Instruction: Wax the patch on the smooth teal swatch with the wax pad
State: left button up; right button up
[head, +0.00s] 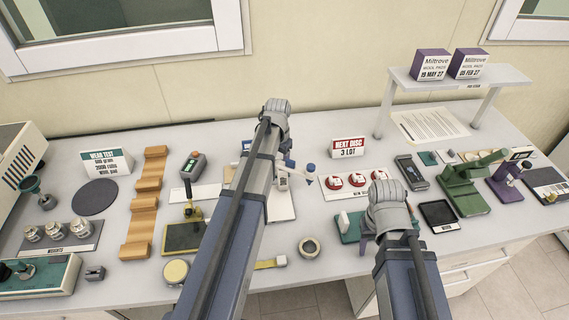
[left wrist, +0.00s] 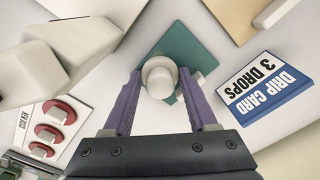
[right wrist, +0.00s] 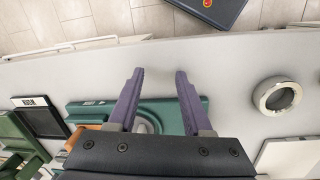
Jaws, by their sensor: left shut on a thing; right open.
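The smooth teal swatch (left wrist: 188,52) lies flat in the left wrist view. My left gripper (left wrist: 160,74) is right over it, with its purple fingers shut on a white round-topped piece (left wrist: 159,84), which looks like the wax pad's knob. The piece hides part of the swatch, so I cannot see a patch or tell whether the piece touches it. In the head view my left arm hides most of this. My right gripper (right wrist: 160,73) is open and empty above a teal base (right wrist: 192,112) near the front edge of the bench.
A blue drip card (left wrist: 264,88) stands close beside the swatch. Red new discs (head: 356,180) lie to the right of my left gripper. A dark flat pad (head: 438,214) and green press (head: 470,190) stand right.

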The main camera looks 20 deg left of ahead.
pick_arm(q)
jog(key=shift+s+a, duration=0.35)
jog(key=shift+a, duration=0.3)
jog(key=shift+s+a, duration=0.55)
jog(key=shift+a, duration=0.3)
jog(key=shift+s+a, duration=0.5)
jog(key=shift+a, duration=0.3)
pick_arm(e)
jog(key=shift+f, duration=0.1)
pick_arm(q)
notch_tip(320, 180, up, 6)
jog(key=p, duration=0.5)
jog(key=shift+p, duration=0.4)
pick_arm(e)
notch_tip(320, 180, up, 6)
jog(key=shift+r, duration=0.1)
pick_arm(q)
notch_tip(320, 180, up, 3)
jog(key=p, duration=0.3)
pick_arm(e)
notch_tip(320, 180, up, 3)
jog(key=shift+f, duration=0.1)
